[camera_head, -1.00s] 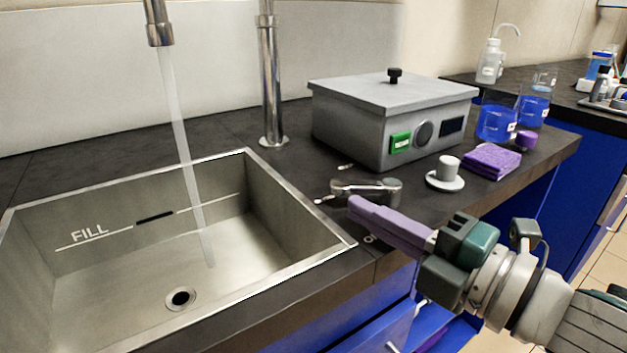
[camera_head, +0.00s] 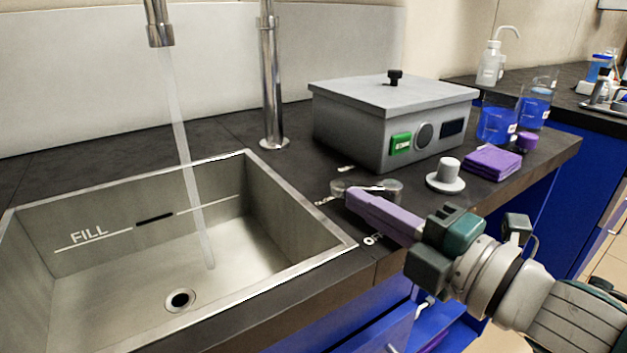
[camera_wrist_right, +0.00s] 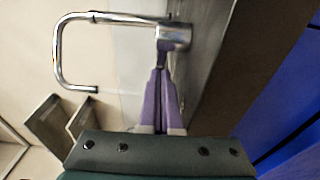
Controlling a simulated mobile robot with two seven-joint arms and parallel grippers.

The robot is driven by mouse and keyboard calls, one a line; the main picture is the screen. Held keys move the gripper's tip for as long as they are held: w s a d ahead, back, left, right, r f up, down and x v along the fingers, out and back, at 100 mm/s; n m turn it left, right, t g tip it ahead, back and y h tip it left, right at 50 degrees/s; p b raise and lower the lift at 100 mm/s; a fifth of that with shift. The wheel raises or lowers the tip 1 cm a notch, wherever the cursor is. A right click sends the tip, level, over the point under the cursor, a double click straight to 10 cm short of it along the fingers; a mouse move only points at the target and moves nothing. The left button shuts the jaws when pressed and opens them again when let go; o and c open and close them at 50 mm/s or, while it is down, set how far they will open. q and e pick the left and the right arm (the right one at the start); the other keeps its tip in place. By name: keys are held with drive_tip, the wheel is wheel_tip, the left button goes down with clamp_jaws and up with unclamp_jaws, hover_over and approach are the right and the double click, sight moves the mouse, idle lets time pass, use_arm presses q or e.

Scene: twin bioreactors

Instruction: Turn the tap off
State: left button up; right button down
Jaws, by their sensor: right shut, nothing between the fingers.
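Water runs from the tap spout (camera_head: 160,30) into the steel sink (camera_head: 300,215). The tap's metal handle (camera_head: 388,187) lies low on the dark counter, right of the sink, with white labels around it. My right gripper (camera_head: 352,197) has long purple fingers, shut and empty. It is at the near side of the handle and covers part of it. In the right wrist view the purple fingertips (camera_wrist_right: 161,72) point at a shiny metal cylinder (camera_wrist_right: 173,38), very close to it; I cannot tell whether they touch. My left gripper is out of view.
The tap column (camera_head: 271,90) stands behind the sink. The counter's front edge lies below my right arm.

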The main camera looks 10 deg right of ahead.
drive_tip(key=shift+w+m+h, duration=0.15)
drive_tip(key=shift+m+h, duration=0.25)
drive_tip(key=shift+w+a, duration=0.15)
drive_tip(key=shift+w, duration=0.05)
drive_tip(key=shift+w+a, duration=0.2)
drive_tip(key=shift+w, duration=0.35)
drive_tip(key=shift+w+b, duration=0.15)
drive_tip(key=shift+b, duration=0.15)
idle(0.4)
